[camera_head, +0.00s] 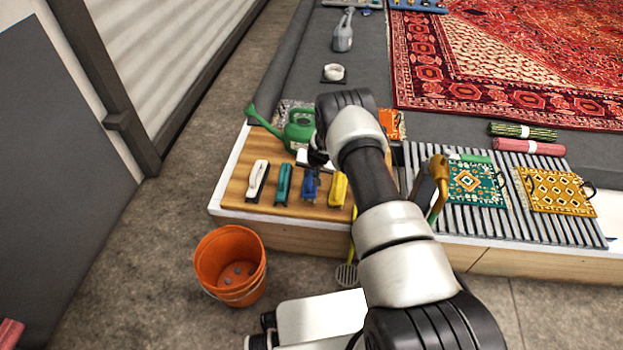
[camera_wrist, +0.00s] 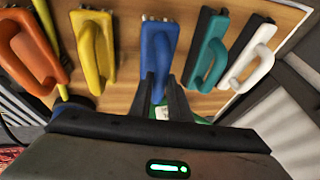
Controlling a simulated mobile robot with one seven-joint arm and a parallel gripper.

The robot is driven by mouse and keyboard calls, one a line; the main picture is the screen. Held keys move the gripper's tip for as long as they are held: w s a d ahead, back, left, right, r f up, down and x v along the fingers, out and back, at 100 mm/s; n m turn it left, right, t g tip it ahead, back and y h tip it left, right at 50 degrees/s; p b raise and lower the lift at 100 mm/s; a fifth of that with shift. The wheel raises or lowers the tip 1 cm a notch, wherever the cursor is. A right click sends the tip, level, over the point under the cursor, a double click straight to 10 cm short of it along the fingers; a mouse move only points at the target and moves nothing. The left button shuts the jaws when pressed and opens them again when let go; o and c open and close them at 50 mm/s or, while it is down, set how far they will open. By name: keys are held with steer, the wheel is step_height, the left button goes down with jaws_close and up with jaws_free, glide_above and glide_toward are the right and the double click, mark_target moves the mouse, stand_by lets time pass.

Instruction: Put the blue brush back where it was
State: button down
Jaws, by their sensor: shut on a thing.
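The blue brush (camera_wrist: 158,40) is between the fingers of my gripper (camera_wrist: 161,85) in the wrist view, and the gripper is shut on its handle. In the head view the blue brush (camera_head: 310,186) is over the wooden board (camera_head: 235,192), in the row between a teal brush (camera_head: 283,184) and a yellow brush (camera_head: 338,189). I cannot tell whether it rests on the board or is slightly above it. My gripper is largely hidden behind my arm in the head view.
A white brush (camera_head: 258,180) lies left of the teal one. A green watering can (camera_head: 297,130) stands behind the row. An orange bucket (camera_head: 231,264) is on the floor in front. A slatted rack (camera_head: 480,223) with patterned pieces is to the right.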

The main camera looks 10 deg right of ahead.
step_height(320, 180, down, 2)
steer(key=shift+f, duration=0.1)
steer(key=c, duration=1.7)
jaws_free()
steer(key=shift+o, duration=0.2)
